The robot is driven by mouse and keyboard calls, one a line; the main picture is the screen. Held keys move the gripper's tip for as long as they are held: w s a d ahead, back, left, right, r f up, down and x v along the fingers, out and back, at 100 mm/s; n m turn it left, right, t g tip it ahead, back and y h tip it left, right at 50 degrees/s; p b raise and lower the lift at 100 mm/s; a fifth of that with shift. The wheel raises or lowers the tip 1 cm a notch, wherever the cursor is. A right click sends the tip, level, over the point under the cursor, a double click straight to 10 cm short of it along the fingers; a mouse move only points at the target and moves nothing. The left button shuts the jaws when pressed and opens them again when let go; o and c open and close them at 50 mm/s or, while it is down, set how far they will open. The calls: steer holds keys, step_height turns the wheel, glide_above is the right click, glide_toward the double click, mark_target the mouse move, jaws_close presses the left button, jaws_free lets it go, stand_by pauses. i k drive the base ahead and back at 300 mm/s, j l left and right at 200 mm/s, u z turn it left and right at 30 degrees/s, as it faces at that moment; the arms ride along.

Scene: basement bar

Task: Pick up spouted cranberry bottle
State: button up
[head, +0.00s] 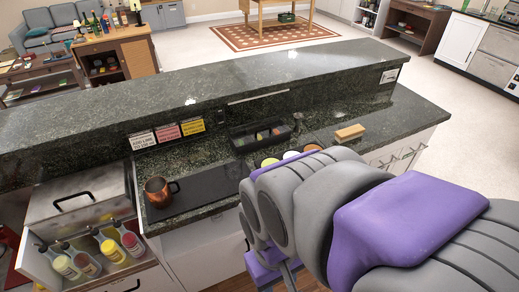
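Several spouted bottles stand in a white open bin at the lower left of the head view. One has dark red contents and a pale label (88,265). Another, at the bin's right end, has a reddish label or contents (131,241). Two more look yellowish (66,265) (110,249). The labels are too small to read, so I cannot tell which is cranberry. My grey and purple arm fills the lower right, well to the right of the bottles. Its gripper fingers do not show.
A dark granite bar (210,82) with a raised ledge crosses the view. A copper mug (158,192) stands on a dark mat (205,188), right of the bottles. A steel lidded box (75,198) is behind the bottles. A black caddy (258,135) and a wooden block (350,132) sit further right.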

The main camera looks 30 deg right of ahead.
mark_target(132, 243)
steer(key=z, duration=0.3)
steer(key=k+l+u, duration=0.1)
steer(key=u, duration=1.15)
steer(key=j+z, duration=0.15)
steer(key=z, duration=0.6)
steer(key=j+z, duration=0.15)
steer(key=j, duration=0.25)
steer(key=j+z, duration=0.2)
steer(key=j, duration=0.2)
steer(key=k+j+z, duration=0.15)
steer(key=j, duration=0.2)
steer(key=k+j+z, duration=0.2)
steer(key=j, duration=0.2)
steer(key=j+z, duration=0.15)
steer(key=j, duration=0.4)
steer(key=k+j, duration=0.15)
steer(key=i+j, duration=0.1)
steer(key=j, duration=0.25)
steer(key=i+j, duration=0.1)
steer(key=j, duration=0.25)
steer(key=z, duration=0.05)
